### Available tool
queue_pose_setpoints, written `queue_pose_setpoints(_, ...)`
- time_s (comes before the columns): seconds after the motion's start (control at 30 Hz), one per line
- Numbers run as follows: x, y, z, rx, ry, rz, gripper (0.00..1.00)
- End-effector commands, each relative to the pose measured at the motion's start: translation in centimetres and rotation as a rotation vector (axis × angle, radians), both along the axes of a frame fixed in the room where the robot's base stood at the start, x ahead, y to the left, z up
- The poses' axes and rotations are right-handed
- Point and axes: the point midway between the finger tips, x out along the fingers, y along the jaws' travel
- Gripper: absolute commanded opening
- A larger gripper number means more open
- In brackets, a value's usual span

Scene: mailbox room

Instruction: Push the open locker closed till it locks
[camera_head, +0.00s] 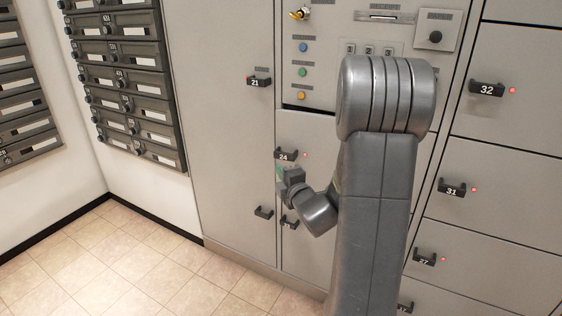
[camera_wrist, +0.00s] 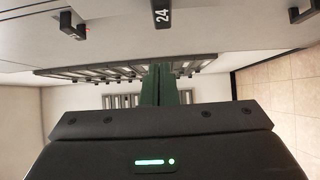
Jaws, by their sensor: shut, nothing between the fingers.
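The locker door numbered 24 (camera_head: 310,140) stands in the locker wall, with a black handle (camera_head: 285,155) and a small red light beside it. It looks about flush with its neighbours. I cannot make out any door standing clearly open; my arm hides part of the wall. My gripper (camera_head: 281,172) is just below the 24 handle, close to the door face; contact cannot be told. In the wrist view its green fingers (camera_wrist: 166,84) are together with nothing between them, and the 24 handle (camera_wrist: 162,14) is at the top.
Locker 21 (camera_head: 230,120) is to the left, and lockers 32 (camera_head: 510,90) and 31 (camera_head: 480,195) are to the right with red lights. A control panel (camera_head: 322,62) with coloured buttons is above. Dark mailboxes (camera_head: 127,80) line the left wall. The tiled floor (camera_head: 120,255) is clear.

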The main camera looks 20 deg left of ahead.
Motion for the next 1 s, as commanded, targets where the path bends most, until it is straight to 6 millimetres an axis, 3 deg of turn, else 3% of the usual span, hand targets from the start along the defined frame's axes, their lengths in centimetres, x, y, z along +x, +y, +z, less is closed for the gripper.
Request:
queue_pose_setpoints(0.17,2.6,2.9,-0.1,-0.001,-0.002,0.002,0.00)
queue_pose_setpoints(0.4,5.8,3.0,0.0,0.001,-0.002,-0.002,0.00)
queue_pose_setpoints(1.0,7.3,3.1,0.2,-0.001,0.000,-0.001,0.00)
